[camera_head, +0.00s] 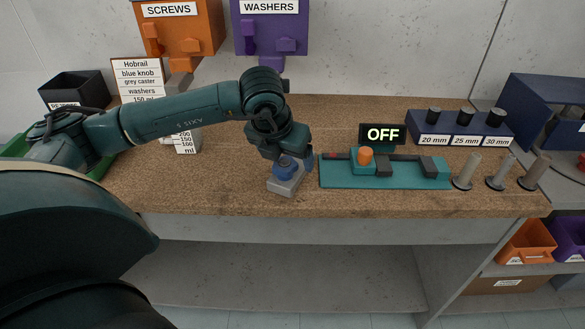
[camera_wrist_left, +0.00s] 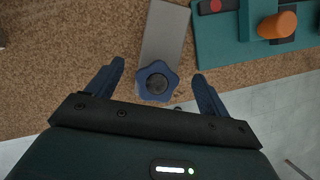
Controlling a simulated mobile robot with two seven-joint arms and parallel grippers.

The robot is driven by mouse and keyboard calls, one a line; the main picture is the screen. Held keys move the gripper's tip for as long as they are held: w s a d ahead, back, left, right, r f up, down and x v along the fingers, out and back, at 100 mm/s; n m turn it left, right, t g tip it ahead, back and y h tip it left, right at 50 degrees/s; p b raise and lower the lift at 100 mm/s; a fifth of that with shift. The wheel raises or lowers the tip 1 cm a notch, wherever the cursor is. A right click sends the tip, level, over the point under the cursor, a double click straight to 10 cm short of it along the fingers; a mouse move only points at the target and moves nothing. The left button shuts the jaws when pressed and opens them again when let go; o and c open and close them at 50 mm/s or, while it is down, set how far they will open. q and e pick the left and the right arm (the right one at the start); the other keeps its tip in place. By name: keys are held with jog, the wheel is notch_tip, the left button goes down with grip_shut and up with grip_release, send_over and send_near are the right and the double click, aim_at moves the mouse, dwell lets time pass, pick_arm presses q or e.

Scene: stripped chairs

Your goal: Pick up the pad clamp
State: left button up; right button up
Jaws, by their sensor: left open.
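The pad clamp looks like a grey block (camera_head: 285,187) with a blue lobed knob (camera_wrist_left: 157,82). It stands near the front edge of the cork-topped bench in the head view. In the left wrist view its grey bar (camera_wrist_left: 165,38) reaches away from the knob. My left gripper (camera_head: 283,160) is right above the clamp, pointing down. In the left wrist view the open fingers of my left gripper (camera_wrist_left: 158,72) stand on either side of the knob, with gaps on both sides. My left gripper hides part of the clamp's top in the head view. My right gripper is not in view.
A teal fixture (camera_head: 335,178) with an orange knob (camera_head: 366,155) lies close right of the clamp, before an "OFF" display (camera_head: 383,134). Several upright posts stand farther right, one here (camera_head: 467,171). The bench top (camera_head: 215,185) left of the clamp is clear.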

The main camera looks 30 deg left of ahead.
pick_arm(q)
jog(key=x, duration=0.2)
jog(key=p+x, duration=0.1)
jog(key=x, duration=0.2)
jog(key=shift+w+a+f, duration=0.1)
jog(key=shift+w+f, duration=0.05)
jog(key=shift+w, duration=0.3)
jog(key=c, duration=1.3)
jog(key=shift+o, duration=0.2)
